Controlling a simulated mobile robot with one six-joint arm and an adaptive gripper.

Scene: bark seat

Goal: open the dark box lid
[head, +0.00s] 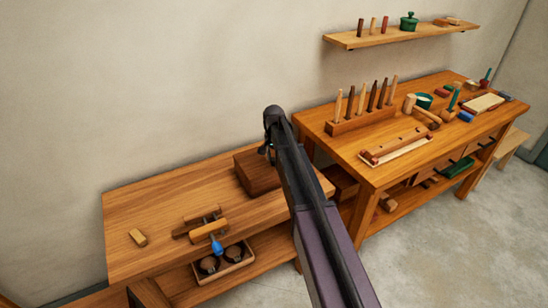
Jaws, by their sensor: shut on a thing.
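The dark brown wooden box (252,175) stands on the lower bench at its right part, against the wall side. My arm crosses in front of its right side and hides that part. Its lid looks down on the box; I see no clear gap. My gripper (268,153) points down at the box's back top edge and is shut on the lid there. The fingertips are small, dark and partly hidden by my arm, so the exact contact is hard to see.
A tray (240,264) with dark round things sits below. A higher bench (350,150) with tools stands to the right, under a wall shelf (400,33).

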